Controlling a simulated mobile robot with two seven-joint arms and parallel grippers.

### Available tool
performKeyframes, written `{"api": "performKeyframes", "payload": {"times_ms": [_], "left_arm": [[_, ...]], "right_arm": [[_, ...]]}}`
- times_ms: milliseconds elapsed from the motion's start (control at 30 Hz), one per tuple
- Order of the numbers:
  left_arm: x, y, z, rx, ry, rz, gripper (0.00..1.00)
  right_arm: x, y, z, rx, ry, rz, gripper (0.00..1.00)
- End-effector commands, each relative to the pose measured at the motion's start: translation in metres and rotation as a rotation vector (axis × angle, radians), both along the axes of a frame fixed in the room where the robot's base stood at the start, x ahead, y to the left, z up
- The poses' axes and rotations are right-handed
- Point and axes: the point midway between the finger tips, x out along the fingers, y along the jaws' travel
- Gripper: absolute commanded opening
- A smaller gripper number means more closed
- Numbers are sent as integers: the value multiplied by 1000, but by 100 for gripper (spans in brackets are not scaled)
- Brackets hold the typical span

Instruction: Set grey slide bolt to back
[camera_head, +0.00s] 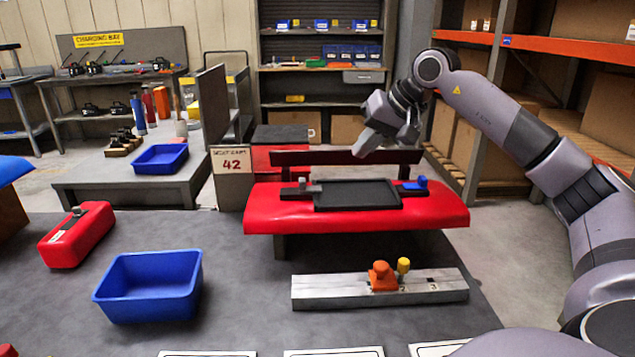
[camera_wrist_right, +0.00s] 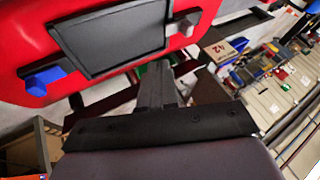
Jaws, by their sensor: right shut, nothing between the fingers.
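The grey slide bolt (camera_head: 301,188) sits on the left part of the red stand (camera_head: 440,210), left of a dark panel (camera_head: 357,195). It also shows at the upper right in the right wrist view (camera_wrist_right: 183,22). My right gripper (camera_head: 363,150) is raised above the stand's dark back bar, to the right of the grey bolt and clear of it. Its fingers are shut and empty, and they show in the middle of the right wrist view (camera_wrist_right: 157,84). My left gripper is out of view.
A blue bolt (camera_head: 415,186) is on the stand's right part. In front lie a grey rail (camera_head: 330,290) with an orange knob (camera_head: 382,276) and a yellow knob (camera_head: 403,265). A blue bin (camera_head: 150,292) and a red box (camera_head: 76,236) are at left.

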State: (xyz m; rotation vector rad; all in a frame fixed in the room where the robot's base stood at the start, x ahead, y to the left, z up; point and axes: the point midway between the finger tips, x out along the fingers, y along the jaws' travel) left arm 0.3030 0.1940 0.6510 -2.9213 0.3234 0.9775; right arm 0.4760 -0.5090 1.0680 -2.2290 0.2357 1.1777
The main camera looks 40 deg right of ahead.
Motion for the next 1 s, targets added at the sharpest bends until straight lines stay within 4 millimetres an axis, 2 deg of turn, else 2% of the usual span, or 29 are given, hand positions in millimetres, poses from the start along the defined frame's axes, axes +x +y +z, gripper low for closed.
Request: {"api": "performKeyframes", "payload": {"times_ms": [267,433,867,1000], "left_arm": [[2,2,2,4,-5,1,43],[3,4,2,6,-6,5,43],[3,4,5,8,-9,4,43],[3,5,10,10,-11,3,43]], "right_arm": [[1,0,0,0,1,0,0],[9,2,-12,1,2,1,0],[61,13,-82,2,3,1,0],[74,30,-77,1,-2,5,0]]}}
